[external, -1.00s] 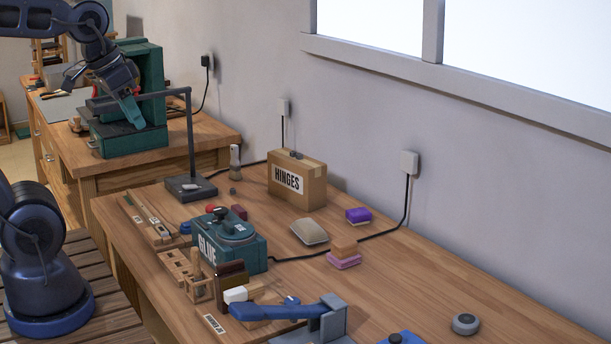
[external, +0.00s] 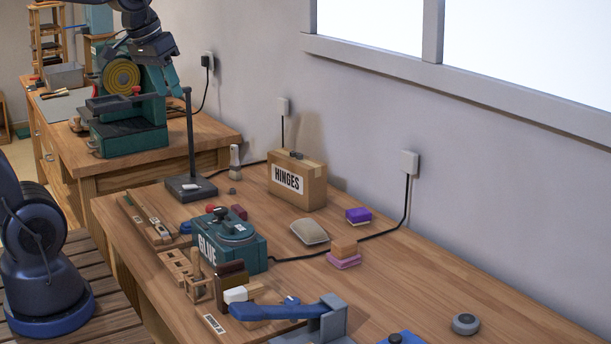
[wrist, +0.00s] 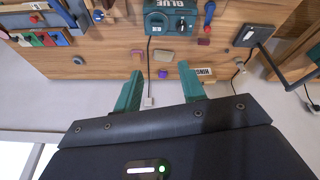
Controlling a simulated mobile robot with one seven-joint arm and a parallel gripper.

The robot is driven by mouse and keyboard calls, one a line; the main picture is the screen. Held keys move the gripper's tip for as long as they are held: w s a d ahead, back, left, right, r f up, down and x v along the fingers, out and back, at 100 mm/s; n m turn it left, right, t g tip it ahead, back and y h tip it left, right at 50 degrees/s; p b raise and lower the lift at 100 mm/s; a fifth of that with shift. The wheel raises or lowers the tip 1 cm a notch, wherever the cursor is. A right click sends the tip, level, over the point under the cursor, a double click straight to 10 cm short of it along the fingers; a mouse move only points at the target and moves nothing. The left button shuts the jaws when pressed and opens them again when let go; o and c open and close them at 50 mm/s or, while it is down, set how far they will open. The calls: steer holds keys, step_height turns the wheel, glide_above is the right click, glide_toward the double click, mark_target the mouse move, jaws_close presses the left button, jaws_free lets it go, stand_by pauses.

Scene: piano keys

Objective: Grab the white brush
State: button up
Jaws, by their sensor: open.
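The white brush (external: 235,162) appears to be the small upright piece with a pale top, standing at the back of the near workbench between the lamp-like stand and the HINGES box. In the wrist view a small pale object that may be the brush (wrist: 240,65) shows right of the HINGES box, but I cannot be sure. My gripper (external: 173,82) is open and empty, with teal fingers, high up and left of the brush, near the top of the stand. In the wrist view the open fingers (wrist: 160,72) point toward the bench with nothing held between them.
The dark stand (external: 190,140) rises close to my gripper, left of the brush. The HINGES box (external: 297,181) is right of the brush, and the GLUE box (external: 230,243) is nearer the front. A green machine (external: 130,128) stands on the far bench. The wall is behind.

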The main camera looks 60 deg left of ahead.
steer(key=w+a+r+n+g, duration=0.1)
steer(key=w+a+n, duration=0.2)
steer(key=w+a, duration=0.35)
steer(key=w+a+n, duration=0.2)
steer(key=w+a, duration=0.1)
steer(key=w, duration=0.7)
steer(key=n+g, duration=0.3)
steer(key=n, duration=0.9)
glide_above(230, 157)
steer(key=f, duration=2.8)
steer(key=shift+w, duration=0.3)
steer(key=shift+a+f, duration=0.1)
steer(key=shift+f, duration=0.15)
step_height(230, 157, down, 5)
steer(key=shift+f, duration=0.2)
steer(key=shift+w+a+f, duration=0.1)
steer(key=shift+a+f, duration=0.1)
steer(key=shift+f, duration=1.15)
steer(key=shift+a+f, duration=0.2)
steer(key=shift+f, duration=1.1)
jaws_close()
